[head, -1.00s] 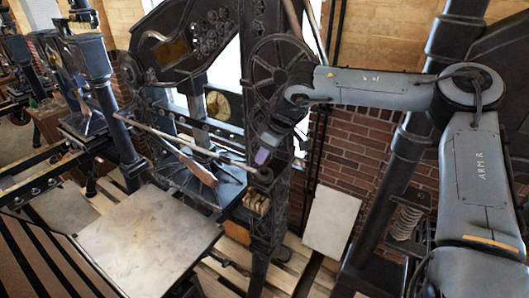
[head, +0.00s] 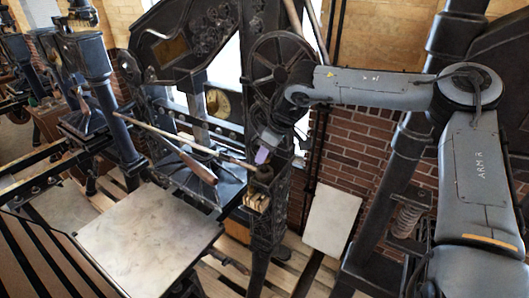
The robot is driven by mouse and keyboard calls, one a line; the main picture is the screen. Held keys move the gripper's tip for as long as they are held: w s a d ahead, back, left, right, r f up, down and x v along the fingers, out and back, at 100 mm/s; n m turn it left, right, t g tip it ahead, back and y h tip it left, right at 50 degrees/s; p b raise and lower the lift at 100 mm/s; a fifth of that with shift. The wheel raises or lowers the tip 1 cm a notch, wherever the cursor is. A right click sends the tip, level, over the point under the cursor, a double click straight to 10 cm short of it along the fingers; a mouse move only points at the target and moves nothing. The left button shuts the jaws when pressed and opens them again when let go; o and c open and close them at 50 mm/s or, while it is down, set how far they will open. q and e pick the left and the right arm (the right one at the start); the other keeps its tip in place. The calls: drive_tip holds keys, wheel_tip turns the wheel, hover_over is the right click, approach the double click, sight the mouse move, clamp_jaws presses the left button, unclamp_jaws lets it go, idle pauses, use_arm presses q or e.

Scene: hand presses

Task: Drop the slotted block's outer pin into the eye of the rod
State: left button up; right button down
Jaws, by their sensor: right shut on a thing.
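My right gripper (head: 265,150) hangs at the centre, in front of the press's dark upright, with a lilac patch near its tip. It is shut just above a dark round knob, which looks like the outer pin (head: 264,174); the contact itself is too small to make out. The pale slotted block (head: 257,199) sits just below the knob, on the press's side. The long thin rod (head: 185,141) slants down from the upper left, and its right end reaches the knob. The eye of the rod cannot be made out. My left gripper is not in view.
The dark press frame and its spoked wheel (head: 281,72) stand close behind my right gripper. A wooden-handled bar (head: 197,167) lies below the rod. A pale flat bed (head: 150,237) is at front left, and a pale board (head: 332,218) leans at the right.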

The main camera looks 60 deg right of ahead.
drive_tip(key=shift+f+b, duration=0.45)
drive_tip(key=shift+f, duration=0.3)
idle(0.7)
drive_tip(key=shift+f, duration=0.25)
drive_tip(key=shift+f+b, duration=0.4)
drive_tip(key=shift+f, duration=0.1)
idle(0.4)
drive_tip(key=c, duration=0.7)
unclamp_jaws()
drive_tip(key=shift+o, duration=0.3)
